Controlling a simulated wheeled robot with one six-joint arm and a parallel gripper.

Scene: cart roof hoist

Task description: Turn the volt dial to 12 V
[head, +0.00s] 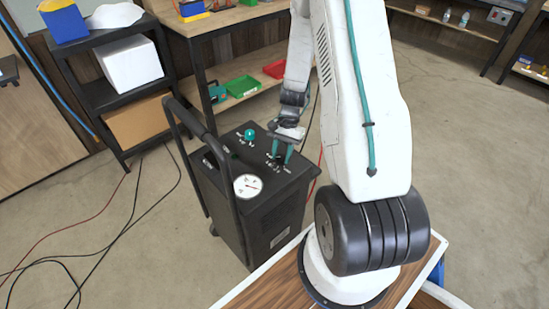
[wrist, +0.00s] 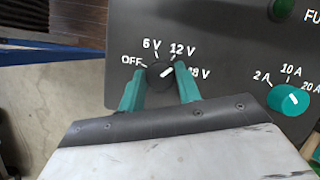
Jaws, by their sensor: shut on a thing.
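The volt dial (wrist: 160,76) is a small black knob on the charger's dark panel. It has a white pointer line and the labels OFF, 6 V, 12 V and 18 V around it. My gripper (wrist: 160,72) is shut on the dial, with one teal finger at each side. The pointer slants up and right, between the 12 V and 18 V labels and closer to 12 V; exact alignment is hard to tell. In the head view my gripper (head: 282,154) reaches down onto the top of the black charger cart (head: 270,222); the dial is hard to make out there.
A teal amp dial (wrist: 289,98) marked 2 A, 10 A and 20 A sits right of my gripper. The charger has a round gauge (head: 248,186) and a tall black handle (head: 236,200). Cables (head: 85,258) lie on the floor. A black shelf (head: 95,88) stands behind at left.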

